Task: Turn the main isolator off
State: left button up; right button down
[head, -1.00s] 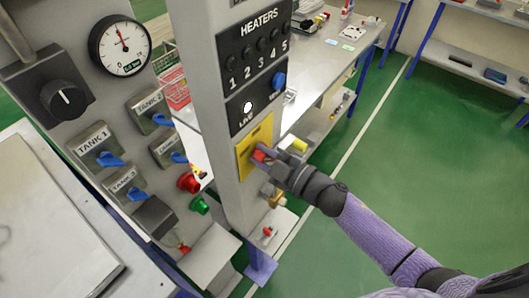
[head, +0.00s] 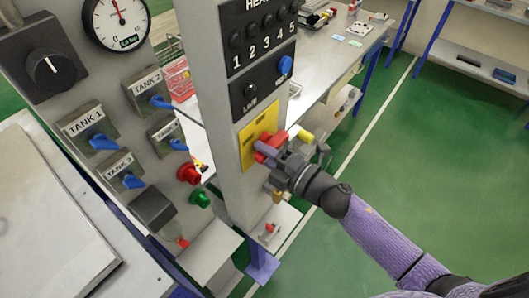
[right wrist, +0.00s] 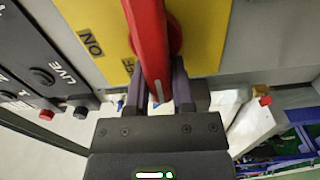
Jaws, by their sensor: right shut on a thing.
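The main isolator is a yellow plate (head: 246,152) on the grey post, with a red handle (head: 272,142). The LIVE lamp (head: 250,91) above the plate is dark. My left gripper is not in view.
The heater panel (head: 262,35) is above the isolator. A panel with tank switches (head: 103,142), a gauge (head: 117,20), and red (head: 188,173) and green (head: 200,197) knobs stands to the left. Green floor (head: 430,160) is open to the right.

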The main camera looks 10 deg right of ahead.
jog(key=shift+f+n, duration=0.15)
jog(key=shift+n, duration=0.25)
jog(key=shift+c, duration=2.4)
grip_release()
jog(key=b+v, duration=0.2)
jog(key=v, duration=0.8)
